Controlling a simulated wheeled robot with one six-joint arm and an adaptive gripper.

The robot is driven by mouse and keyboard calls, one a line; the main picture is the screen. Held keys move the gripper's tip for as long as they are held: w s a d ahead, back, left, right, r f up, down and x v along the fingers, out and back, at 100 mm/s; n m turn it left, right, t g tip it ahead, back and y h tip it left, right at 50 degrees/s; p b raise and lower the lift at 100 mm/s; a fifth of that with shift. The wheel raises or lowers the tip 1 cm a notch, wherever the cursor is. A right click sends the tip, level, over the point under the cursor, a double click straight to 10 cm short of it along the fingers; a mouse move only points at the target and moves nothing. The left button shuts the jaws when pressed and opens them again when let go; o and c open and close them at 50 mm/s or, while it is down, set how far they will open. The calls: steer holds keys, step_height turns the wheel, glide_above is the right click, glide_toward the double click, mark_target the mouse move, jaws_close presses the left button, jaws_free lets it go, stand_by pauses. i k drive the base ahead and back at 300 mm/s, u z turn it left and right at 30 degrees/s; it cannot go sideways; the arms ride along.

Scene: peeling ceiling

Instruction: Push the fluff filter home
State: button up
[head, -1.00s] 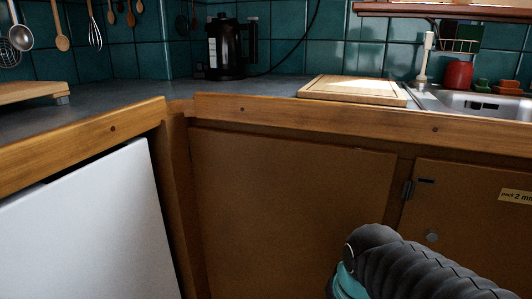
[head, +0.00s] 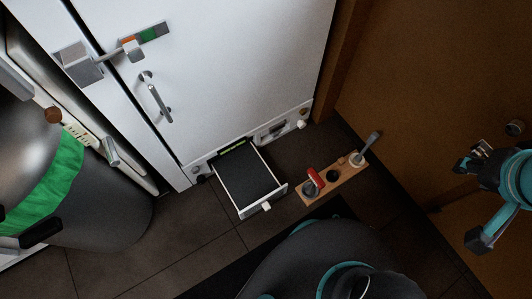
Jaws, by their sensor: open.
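The fluff filter (head: 246,182) looks like a shallow drawer with a dark top and pale rim. It sticks out of the bottom of the white appliance (head: 225,80), just above the dark floor. A small white tab (head: 266,206) is on its front end. Its inner end is hidden inside the appliance. My gripper (head: 472,204) is at the right, in front of the brown cupboard. It is open and empty, well apart from the filter.
A wooden holder (head: 346,182) with a red-handled item (head: 313,180) and a grey-handled tool (head: 370,143) stands right of the filter. A large grey cylinder (head: 90,180) with a green band is at the left. My base fills the bottom middle. Tiled floor lies in front.

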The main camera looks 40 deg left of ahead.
mark_target(251, 185)
steer(key=u, duration=1.25)
steer(key=k, duration=1.15)
steer(key=u, duration=0.4)
